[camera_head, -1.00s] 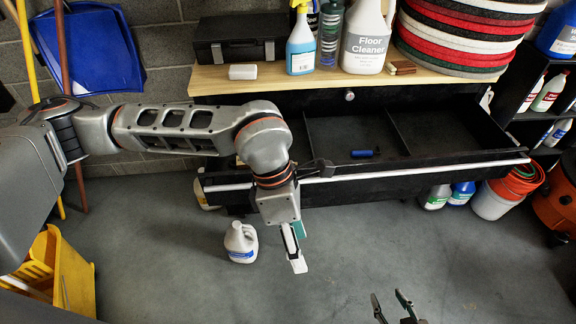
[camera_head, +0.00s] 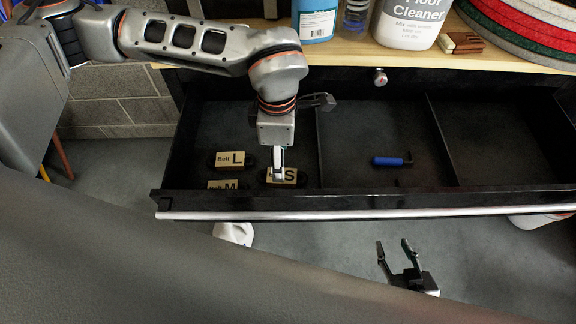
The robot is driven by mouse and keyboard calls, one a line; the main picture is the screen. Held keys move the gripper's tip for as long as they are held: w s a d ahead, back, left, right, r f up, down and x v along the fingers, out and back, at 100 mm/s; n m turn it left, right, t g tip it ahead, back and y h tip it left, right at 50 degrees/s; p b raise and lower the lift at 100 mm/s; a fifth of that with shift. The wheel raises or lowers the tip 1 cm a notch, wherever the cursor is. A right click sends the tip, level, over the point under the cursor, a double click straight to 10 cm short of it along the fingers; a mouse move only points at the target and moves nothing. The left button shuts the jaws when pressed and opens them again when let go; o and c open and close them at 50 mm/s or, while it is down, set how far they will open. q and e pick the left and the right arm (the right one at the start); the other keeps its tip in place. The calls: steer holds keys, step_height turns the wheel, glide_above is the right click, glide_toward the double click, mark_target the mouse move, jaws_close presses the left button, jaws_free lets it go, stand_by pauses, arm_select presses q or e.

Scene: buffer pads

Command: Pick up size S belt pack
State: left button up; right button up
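The size S belt pack (camera_head: 290,178) lies in the left compartment of the open black drawer (camera_head: 370,150); its tan label shows an "S". My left gripper (camera_head: 279,176) points down over it, its fingers covering the left part of the label. The fingers show nearly edge-on, so I cannot tell if they are open or touching the pack. The size L belt pack (camera_head: 231,160) and the size M belt pack (camera_head: 224,185) lie to its left. My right gripper (camera_head: 396,247) is open and empty, low in front of the drawer.
A blue-handled tool (camera_head: 391,161) lies in the middle compartment. The drawer's front rail (camera_head: 400,211) runs across the near side. Above is a wooden top (camera_head: 350,52) with bottles, including floor cleaner (camera_head: 411,22), and stacked round pads (camera_head: 530,28). A white jug (camera_head: 233,233) stands on the floor.

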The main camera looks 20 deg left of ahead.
mark_target(290, 174)
arm_select(q)
steer(key=shift+w+f, duration=0.25)
steer(key=shift+f, duration=0.55)
steer(key=shift+s+f, duration=0.15)
steer(key=shift+f, duration=0.6)
steer(key=f, duration=0.5)
steer(key=shift+w+f, duration=0.3)
steer(key=c, duration=1.2)
